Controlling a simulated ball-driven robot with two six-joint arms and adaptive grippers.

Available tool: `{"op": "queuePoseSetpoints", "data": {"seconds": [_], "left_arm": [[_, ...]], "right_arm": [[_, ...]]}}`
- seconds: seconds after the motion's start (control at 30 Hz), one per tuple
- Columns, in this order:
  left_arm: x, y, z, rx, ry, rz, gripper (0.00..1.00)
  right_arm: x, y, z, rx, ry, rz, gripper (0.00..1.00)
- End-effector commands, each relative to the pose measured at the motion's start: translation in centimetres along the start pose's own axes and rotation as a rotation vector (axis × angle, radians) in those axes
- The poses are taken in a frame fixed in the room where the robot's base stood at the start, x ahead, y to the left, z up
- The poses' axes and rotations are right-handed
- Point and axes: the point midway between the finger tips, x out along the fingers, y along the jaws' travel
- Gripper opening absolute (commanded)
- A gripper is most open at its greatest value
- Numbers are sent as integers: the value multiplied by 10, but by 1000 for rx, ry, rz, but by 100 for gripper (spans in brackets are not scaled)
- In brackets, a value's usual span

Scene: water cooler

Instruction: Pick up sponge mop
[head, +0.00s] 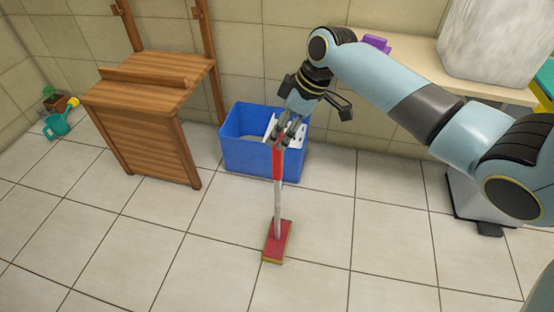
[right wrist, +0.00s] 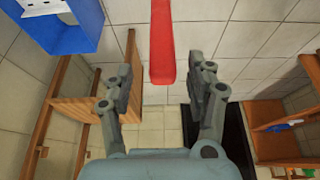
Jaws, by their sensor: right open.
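The sponge mop (head: 278,200) stands upright on the tiled floor in the head view, with a red handle grip, a pale shaft and a red and yellow sponge head at the bottom. My right gripper (head: 287,133) is at the top of the red handle. In the right wrist view, the red handle (right wrist: 162,45) reaches down from the top edge, its end close to the gap between the open fingers of my right gripper (right wrist: 164,85). Clear space shows on both sides of the handle there. My left gripper is not in view.
A blue bucket (head: 240,155) stands just behind the mop; it also shows in the right wrist view (right wrist: 75,35). A wooden stand (head: 150,130) is to the left, with a teal watering can (head: 57,125) beyond. The front floor is clear.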

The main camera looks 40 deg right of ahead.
Motion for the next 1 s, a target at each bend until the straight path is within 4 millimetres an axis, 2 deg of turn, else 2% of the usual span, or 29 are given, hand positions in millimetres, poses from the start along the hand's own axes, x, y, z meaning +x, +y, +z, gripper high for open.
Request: {"op": "queuePoseSetpoints", "data": {"seconds": [0.03,0.27,0.5,0.77,1.0], "left_arm": [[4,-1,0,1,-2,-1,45],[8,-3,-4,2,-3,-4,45],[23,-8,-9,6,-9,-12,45],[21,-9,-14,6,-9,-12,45],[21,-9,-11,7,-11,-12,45]], "right_arm": [[8,0,0,1,1,-2,56],[24,-1,0,2,-1,-1,56],[62,-4,0,2,-2,-2,56],[64,-3,-2,0,1,2,56],[64,-3,-2,0,1,2,24]]}}
